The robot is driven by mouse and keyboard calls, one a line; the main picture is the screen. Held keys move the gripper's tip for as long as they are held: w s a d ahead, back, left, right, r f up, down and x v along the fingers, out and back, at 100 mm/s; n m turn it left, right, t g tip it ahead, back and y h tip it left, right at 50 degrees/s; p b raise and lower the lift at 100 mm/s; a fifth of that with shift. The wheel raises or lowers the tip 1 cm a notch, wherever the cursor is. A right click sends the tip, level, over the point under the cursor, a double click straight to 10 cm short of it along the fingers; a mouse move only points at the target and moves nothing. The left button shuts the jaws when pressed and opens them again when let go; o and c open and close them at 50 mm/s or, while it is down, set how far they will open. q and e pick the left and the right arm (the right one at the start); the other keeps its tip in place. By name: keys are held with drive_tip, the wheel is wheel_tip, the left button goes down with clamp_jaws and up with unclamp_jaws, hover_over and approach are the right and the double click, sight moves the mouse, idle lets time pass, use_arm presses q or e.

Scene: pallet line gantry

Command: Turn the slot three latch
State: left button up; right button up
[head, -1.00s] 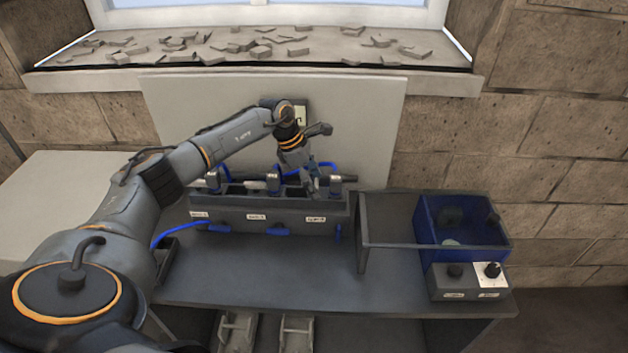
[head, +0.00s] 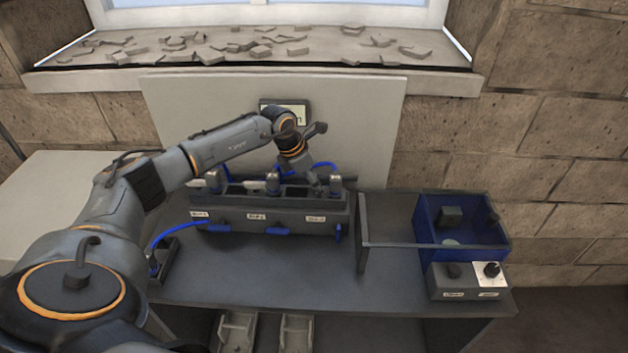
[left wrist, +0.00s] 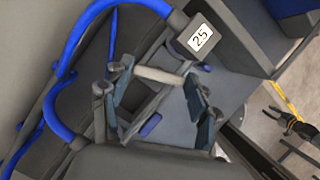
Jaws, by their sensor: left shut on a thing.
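The dark slotted block (head: 270,213) stands on the bench with three labelled slots. Blue latches show on its front. The slot one latch (head: 217,229) and slot two latch (head: 278,231) lie level. The slot three latch (head: 338,233), at the right end, stands upright. My left gripper (head: 320,188) is down at the top of the block at slot three, above that latch and apart from it. In the left wrist view, a short pale bar (left wrist: 159,76) spans between the fingers of my left gripper (left wrist: 160,105), which are shut on it. Its far ends are partly hidden.
A blue bin (head: 460,226) and a box with two knobs (head: 466,281) stand at the right, beside a dark frame (head: 361,235). Blue hoses (head: 322,165) loop behind the block. The bench front (head: 270,282) is clear. A display (head: 295,113) hangs on the back panel.

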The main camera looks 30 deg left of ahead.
use_arm(q)
drive_tip(key=n, duration=0.2)
drive_tip(key=shift+n+t+y, duration=0.3)
drive_tip(key=shift+n+y, duration=0.1)
drive_tip(key=n, duration=0.1)
drive_tip(key=n+y+b, duration=0.1)
drive_tip(key=shift+d+f+n+b, duration=0.15)
drive_tip(key=shift+n+b, duration=0.15)
drive_tip(key=shift+n, duration=0.1)
drive_tip(key=n+y+b, duration=0.1)
drive_tip(key=n+b, duration=0.2)
drive_tip(key=n, duration=0.1)
drive_tip(key=shift+d+y, duration=0.1)
drive_tip(key=shift+y, duration=0.3)
drive_tip(key=shift+n+y+b, duration=0.6)
drive_tip(key=shift+n+b, duration=0.45)
drive_tip(key=shift+n, duration=0.65)
drive_tip(key=shift+r, duration=0.2)
drive_tip(key=o, duration=1)
drive_tip(key=shift+o, duration=0.7)
